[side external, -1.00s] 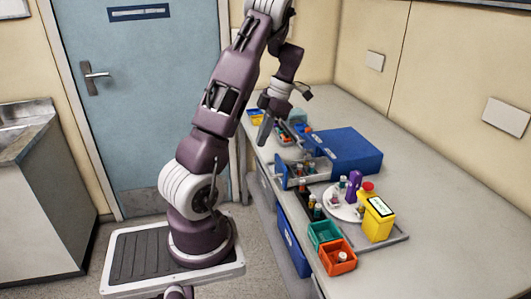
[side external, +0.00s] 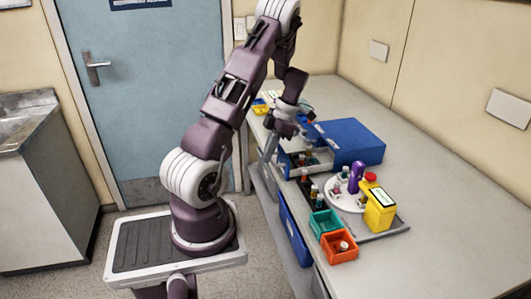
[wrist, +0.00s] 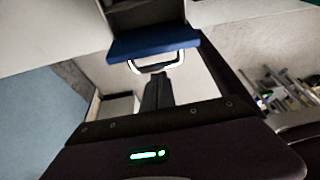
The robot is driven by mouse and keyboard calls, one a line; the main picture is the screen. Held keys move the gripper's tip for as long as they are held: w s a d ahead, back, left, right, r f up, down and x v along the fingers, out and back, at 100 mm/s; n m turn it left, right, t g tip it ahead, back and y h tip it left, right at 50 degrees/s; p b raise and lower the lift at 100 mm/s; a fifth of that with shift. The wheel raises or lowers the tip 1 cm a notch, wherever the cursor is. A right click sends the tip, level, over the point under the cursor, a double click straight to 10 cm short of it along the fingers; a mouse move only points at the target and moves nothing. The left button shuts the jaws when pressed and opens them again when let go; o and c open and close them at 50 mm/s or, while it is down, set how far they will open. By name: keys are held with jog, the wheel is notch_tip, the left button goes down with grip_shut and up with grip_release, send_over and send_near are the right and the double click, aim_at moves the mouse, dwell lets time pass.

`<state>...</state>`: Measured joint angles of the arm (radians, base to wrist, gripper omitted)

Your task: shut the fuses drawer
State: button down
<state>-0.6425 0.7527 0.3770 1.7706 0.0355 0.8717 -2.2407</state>
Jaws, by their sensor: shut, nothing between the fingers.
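A blue cabinet (side external: 350,139) stands on the bench with a drawer (side external: 321,164) pulled out of its left side. Bottles and small items show inside the drawer. In the wrist view, the drawer's blue front (wrist: 153,43) carries a pale loop handle (wrist: 157,66). No label is readable, so I cannot tell that it is the fuses drawer.
A tray beside the drawer holds a round white plate (side external: 336,191), a purple bottle (side external: 355,178) and a yellow box (side external: 379,211). Teal (side external: 326,223) and orange (side external: 339,246) bins stand at the front. A blue panel (side external: 292,235) shows below the bench edge. The bench's right side is clear.

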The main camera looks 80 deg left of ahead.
jog(key=shift+w, duration=0.15)
send_near(309, 158)
jog(key=x, duration=0.5)
jog(key=shift+f, duration=0.1)
